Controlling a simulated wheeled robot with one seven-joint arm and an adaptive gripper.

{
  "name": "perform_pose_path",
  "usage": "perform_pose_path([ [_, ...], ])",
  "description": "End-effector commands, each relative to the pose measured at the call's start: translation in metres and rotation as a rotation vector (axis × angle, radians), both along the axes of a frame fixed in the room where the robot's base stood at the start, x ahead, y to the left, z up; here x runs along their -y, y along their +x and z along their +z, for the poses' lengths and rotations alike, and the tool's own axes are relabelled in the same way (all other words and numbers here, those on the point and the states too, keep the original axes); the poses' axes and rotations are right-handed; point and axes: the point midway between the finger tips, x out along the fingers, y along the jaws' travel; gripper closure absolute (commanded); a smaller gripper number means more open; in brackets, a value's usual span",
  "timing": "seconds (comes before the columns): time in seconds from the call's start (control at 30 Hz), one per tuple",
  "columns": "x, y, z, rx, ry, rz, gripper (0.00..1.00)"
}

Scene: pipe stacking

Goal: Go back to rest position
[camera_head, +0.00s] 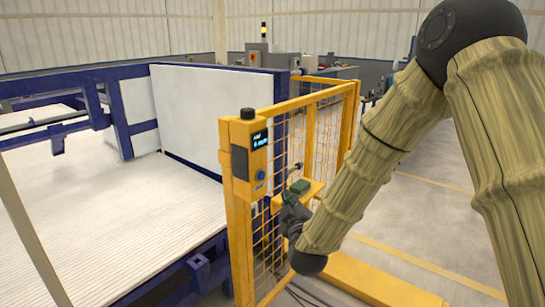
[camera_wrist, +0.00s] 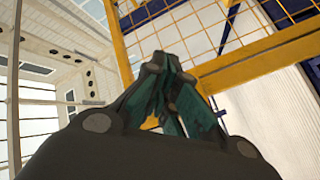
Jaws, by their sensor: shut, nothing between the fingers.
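My gripper (camera_head: 300,188) is at the end of my arm, in front of the yellow mesh fence in the head view. In the wrist view, my gripper (camera_wrist: 168,65) shows dark green fingers drawn together at their tips. It is shut and holds nothing. The yellow fence bars and mesh lie behind the fingers in that view. In the head view the wrist hides part of the fence, and the gripper is small there.
The yellow fence (camera_head: 240,215) carries a control box (camera_head: 250,160) with a lit display. To its left is a large bed of white pipes (camera_head: 110,215) in a blue frame, with a white panel (camera_head: 205,105) behind. Open grey floor (camera_head: 420,215) lies to the right.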

Motion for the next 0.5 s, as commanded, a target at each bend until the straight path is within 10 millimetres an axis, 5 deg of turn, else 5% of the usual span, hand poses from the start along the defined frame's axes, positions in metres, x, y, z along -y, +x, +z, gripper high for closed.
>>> perform_pose_path([
  [0.27,0.037,-0.05,-0.141,-0.332,0.129,-0.015,1.0],
  [0.5,0.074,-0.123,-0.254,-0.637,0.254,-0.087,1.0],
])
